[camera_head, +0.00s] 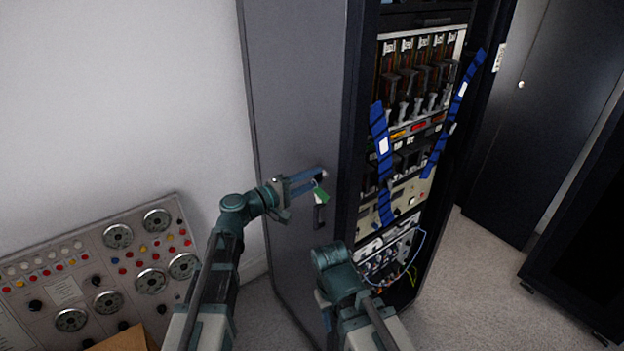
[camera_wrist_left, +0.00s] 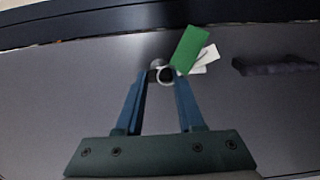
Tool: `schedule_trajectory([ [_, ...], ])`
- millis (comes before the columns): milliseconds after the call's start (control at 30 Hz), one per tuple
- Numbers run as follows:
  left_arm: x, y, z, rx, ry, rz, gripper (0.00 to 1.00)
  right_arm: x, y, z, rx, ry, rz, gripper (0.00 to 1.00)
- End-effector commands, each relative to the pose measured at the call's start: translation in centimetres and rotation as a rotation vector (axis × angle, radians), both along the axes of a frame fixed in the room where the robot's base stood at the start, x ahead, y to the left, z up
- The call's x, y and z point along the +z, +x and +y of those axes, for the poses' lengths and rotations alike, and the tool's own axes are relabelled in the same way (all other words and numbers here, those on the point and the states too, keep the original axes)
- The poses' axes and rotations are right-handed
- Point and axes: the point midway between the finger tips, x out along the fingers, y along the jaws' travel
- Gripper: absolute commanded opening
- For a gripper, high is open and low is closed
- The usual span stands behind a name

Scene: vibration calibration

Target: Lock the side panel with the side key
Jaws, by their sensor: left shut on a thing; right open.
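The side panel (camera_head: 297,90) is the tall grey side of the rack cabinet. A dark recessed handle (camera_head: 319,217) sits on it, seen also in the left wrist view (camera_wrist_left: 274,65). My left gripper (camera_head: 318,176) is at the panel, above the handle. In the left wrist view (camera_wrist_left: 164,78) its blue fingers are shut on the side key (camera_wrist_left: 164,72), a small metal key with a ring. A green tag (camera_wrist_left: 188,48) and white tags (camera_wrist_left: 207,60) hang from it. The lock is hidden behind the key. My right gripper (camera_head: 322,300) is low before the cabinet, mostly hidden by its arm.
The open rack front (camera_head: 410,130) holds electronic modules, blue straps (camera_head: 380,145) and loose cables (camera_head: 415,250). A control panel with dials (camera_head: 110,265) leans at the left wall. A cardboard box (camera_head: 125,340) is at the bottom. Dark cabinets (camera_head: 555,110) stand right; carpet between is clear.

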Motion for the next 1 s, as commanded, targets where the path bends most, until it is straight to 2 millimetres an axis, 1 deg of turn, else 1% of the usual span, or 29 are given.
schedule_trajectory([
  [467,-0.04,0.01,0.02,0.001,-0.006,0.010,0.00,-0.02,0.00,0.00,0.000,0.000,0.000,0.50],
  [500,-0.04,0.01,0.02,0.001,-0.006,0.010,0.45,-0.02,0.00,0.00,0.000,0.000,0.000,0.50],
  [633,-0.06,0.00,0.01,0.000,-0.004,0.009,0.68,-0.02,0.00,0.00,0.000,0.000,0.000,0.50],
  [1000,-0.18,-0.06,-0.03,-0.001,0.000,0.009,0.68,-0.06,0.00,0.00,0.000,0.000,0.000,0.50],
])
